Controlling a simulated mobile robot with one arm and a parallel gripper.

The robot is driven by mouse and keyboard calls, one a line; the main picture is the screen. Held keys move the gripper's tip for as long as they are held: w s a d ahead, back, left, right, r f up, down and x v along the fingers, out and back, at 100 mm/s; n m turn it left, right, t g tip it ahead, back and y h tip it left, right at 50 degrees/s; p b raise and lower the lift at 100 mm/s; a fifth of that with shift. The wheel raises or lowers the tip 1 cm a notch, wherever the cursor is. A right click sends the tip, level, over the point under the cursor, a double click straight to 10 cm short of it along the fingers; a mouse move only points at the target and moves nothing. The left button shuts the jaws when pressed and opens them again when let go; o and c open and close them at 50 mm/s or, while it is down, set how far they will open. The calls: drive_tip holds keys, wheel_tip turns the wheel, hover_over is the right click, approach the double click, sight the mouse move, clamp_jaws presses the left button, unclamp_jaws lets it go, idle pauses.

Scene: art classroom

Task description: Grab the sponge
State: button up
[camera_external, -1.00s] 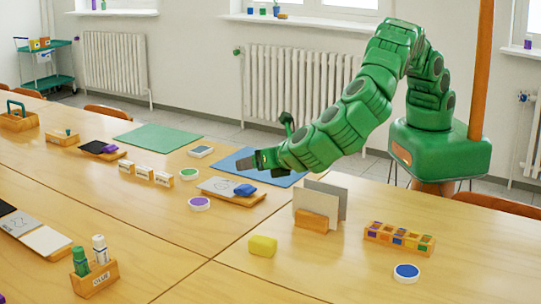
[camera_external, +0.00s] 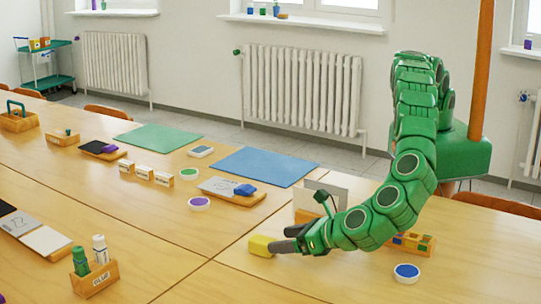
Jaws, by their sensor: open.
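The yellow sponge (camera_external: 261,246) lies on the front table, left of the card holder. My gripper (camera_external: 282,243) is low over the table at the sponge's right side, its fingers reaching to the sponge's right end. The jaws are open. Whether the fingers touch the sponge, or stand on both sides of it, I cannot tell from this view. The sponge's right end is partly hidden by the fingers.
My arm partly hides the card holder (camera_external: 307,215) and the tray of coloured blocks (camera_external: 425,244). A blue round pad (camera_external: 407,272) lies to the right. A glue holder (camera_external: 95,280) stands front left. The table in front of the sponge is clear.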

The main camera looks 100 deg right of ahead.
sight(267, 241)
drive_tip(key=shift+x, duration=3.15)
drive_tip(key=shift+r, duration=0.1)
drive_tip(key=c, duration=1)
